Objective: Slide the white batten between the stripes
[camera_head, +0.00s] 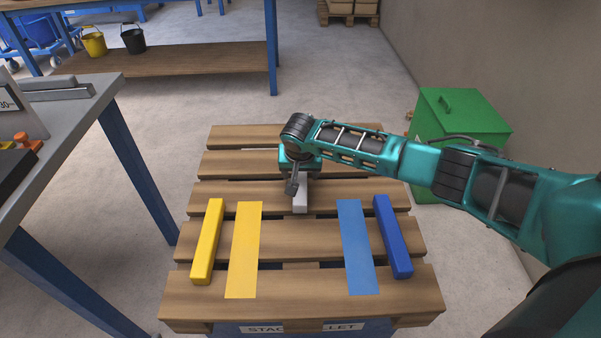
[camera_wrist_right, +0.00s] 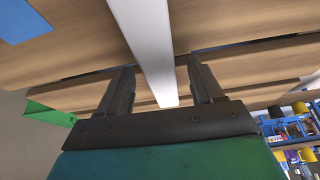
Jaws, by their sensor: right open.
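The white batten (camera_head: 300,204) lies on the pallet, partly hidden under my right gripper (camera_head: 295,188). Its near end shows just behind the gap between the flat yellow stripe (camera_head: 244,250) and the flat light-blue stripe (camera_head: 357,247). In the right wrist view the batten (camera_wrist_right: 143,38) runs lengthwise between the two fingers of the gripper (camera_wrist_right: 160,65). The fingers are open, with space on both sides of the batten. Whether they reach down beside it or are above it I cannot tell. My left gripper is not in view.
The slatted pallet (camera_head: 305,289) also carries a yellow bar (camera_head: 208,241) left of the yellow stripe and a dark-blue bar (camera_head: 393,236) right of the blue one. The board between the stripes is clear. A grey-topped bench (camera_head: 75,125) stands left, a green box (camera_head: 455,120) right.

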